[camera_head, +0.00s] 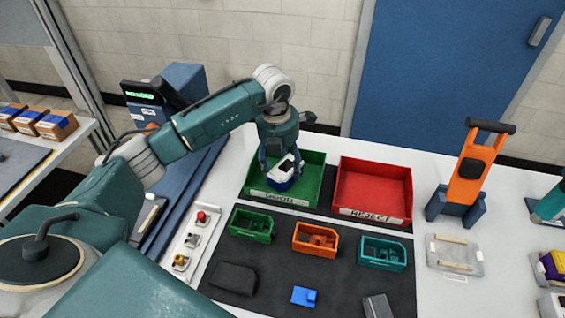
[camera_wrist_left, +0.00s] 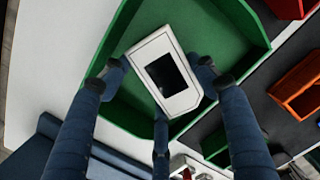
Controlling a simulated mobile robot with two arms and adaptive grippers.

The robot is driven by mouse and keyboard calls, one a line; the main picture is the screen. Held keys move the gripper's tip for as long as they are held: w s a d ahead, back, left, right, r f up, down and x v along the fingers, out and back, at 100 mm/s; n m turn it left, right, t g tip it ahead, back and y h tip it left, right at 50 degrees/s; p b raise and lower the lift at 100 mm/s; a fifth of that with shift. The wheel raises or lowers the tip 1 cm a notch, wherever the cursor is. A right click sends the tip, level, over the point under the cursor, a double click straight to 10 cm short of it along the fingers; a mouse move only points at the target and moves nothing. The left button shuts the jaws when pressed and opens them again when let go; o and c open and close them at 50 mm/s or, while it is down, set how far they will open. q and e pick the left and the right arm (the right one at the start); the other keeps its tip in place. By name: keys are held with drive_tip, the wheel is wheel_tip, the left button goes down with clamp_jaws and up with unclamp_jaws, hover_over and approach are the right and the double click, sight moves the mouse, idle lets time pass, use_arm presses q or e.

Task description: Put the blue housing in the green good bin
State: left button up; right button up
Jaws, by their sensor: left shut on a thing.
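My left gripper (camera_head: 281,166) is over the green good bin (camera_head: 313,187) and points down. In the left wrist view the held housing (camera_wrist_left: 182,101) shows a white top face with a black window, between my gripper's fingers (camera_wrist_left: 160,85). The green bin's floor (camera_wrist_left: 205,40) lies below it. The fingers partly hide the housing, and I cannot tell whether it touches the bin floor. My right gripper is not in view.
A red reject bin (camera_head: 374,183) stands just right of the green bin. Small green (camera_head: 251,225), orange (camera_head: 315,239) and teal (camera_head: 382,252) trays stand in front. A small blue part (camera_head: 304,296) lies on the dark mat. An orange stand (camera_head: 470,170) is at the right.

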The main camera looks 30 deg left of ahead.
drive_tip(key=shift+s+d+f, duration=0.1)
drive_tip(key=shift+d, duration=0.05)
use_arm(q)
drive_tip(key=o, duration=1.2)
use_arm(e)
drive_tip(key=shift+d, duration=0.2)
use_arm(q)
drive_tip(key=shift+o, duration=0.2)
drive_tip(key=shift+r, duration=0.4)
wheel_tip(320, 180, up, 11)
drive_tip(key=s+b, duration=0.1)
drive_tip(key=b, duration=0.2)
drive_tip(key=shift+s+r, duration=0.15)
drive_tip(key=shift+s, duration=0.05)
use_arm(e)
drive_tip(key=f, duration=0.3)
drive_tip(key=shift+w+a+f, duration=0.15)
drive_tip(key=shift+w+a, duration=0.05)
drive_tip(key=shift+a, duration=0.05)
use_arm(q)
drive_tip(key=shift+a, duration=0.1)
